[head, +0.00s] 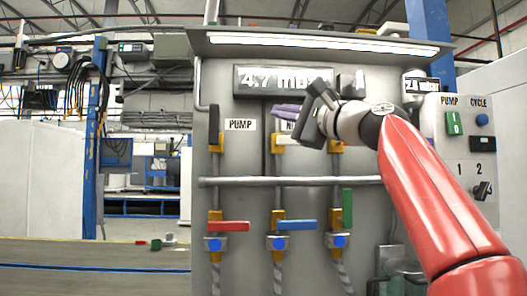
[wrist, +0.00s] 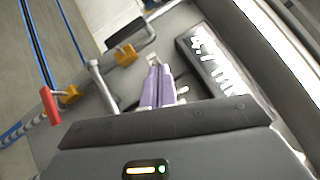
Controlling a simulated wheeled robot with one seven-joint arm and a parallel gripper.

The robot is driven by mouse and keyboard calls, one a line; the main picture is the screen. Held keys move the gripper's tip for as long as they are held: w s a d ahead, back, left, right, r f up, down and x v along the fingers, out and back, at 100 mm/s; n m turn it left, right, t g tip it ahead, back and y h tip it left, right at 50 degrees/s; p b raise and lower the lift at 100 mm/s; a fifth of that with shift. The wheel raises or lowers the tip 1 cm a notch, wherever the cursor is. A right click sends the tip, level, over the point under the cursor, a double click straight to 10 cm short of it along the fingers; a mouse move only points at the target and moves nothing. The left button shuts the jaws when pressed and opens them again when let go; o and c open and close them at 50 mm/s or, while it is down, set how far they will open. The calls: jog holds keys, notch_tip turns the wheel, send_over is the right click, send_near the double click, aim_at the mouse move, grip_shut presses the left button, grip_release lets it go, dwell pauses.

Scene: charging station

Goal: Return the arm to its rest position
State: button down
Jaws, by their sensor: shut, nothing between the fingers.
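My gripper (head: 281,110) is in front of the upper part of the grey valve panel (head: 240,165), below the pressure display (head: 262,80). Its purple fingers are together and empty, and they also show in the wrist view (wrist: 158,72). My red and white arm reaches in from the lower right. The gripper and arm hide part of the label and valves behind them. From these views I cannot tell whether the fingers touch the panel.
Lower valves have a red handle (head: 235,227) and blue handle (head: 302,225) lying horizontal, and a green handle (head: 347,208) upright. A control box (head: 460,190) with buttons and a knob is at right. A hood (head: 300,46) overhangs the panel. Open floor lies left.

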jog(key=a+f+n+g+h, duration=0.2)
jog(key=a+f+n+h, duration=0.15)
jog(key=a+f, duration=0.6)
jog(key=s+d+f+n+g+h, duration=0.25)
jog(key=f+h, duration=0.25)
jog(key=f, duration=0.9)
jog(key=s+d+f+n+g+h, duration=0.1)
jog(key=s+d+f, duration=0.3)
jog(key=s+f, duration=0.4)
jog(key=s+d+f+n+g+h, duration=0.2)
jog(key=s+d+f, duration=0.3)
jog(key=f, duration=1)
jog(key=s+d+f+n+g+h, duration=0.2)
jog(key=s+d+f+n+h, duration=0.1)
jog(key=s+f, duration=0.8)
jog(key=shift+s+d+f+n, duration=0.25)
jog(key=shift+d+n, duration=0.05)
jog(key=shift+d, duration=0.4)
